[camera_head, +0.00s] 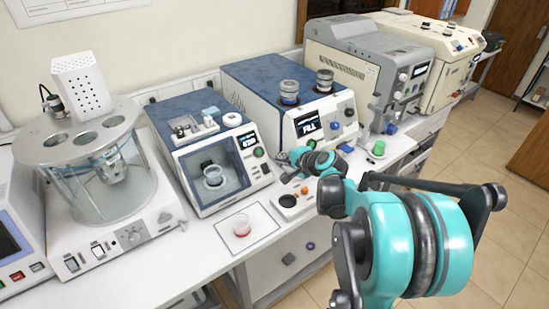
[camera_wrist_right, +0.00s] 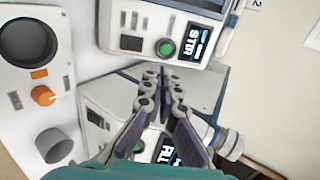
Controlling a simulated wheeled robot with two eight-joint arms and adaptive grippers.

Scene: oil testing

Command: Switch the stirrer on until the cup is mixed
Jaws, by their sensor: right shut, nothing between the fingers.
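The stirrer (camera_head: 205,150) is a white box with a blue top and a clear front window. A clear cup (camera_head: 213,176) stands inside it; its contents are too small to judge. Its dark display (camera_head: 247,141) shows STIR in the right wrist view (camera_wrist_right: 195,40). A green round button (camera_head: 258,153) sits below the display and also shows in the right wrist view (camera_wrist_right: 165,47). My right gripper (camera_head: 283,158) is shut and empty, just right of the button. In the right wrist view its fingertips (camera_wrist_right: 160,72) point toward the button, apparently apart from it. My left gripper is out of view.
A small panel with an orange knob (camera_wrist_right: 43,95) lies below my right gripper. A blue-topped FILL machine (camera_head: 290,95) stands right, a glass bath (camera_head: 100,180) left.

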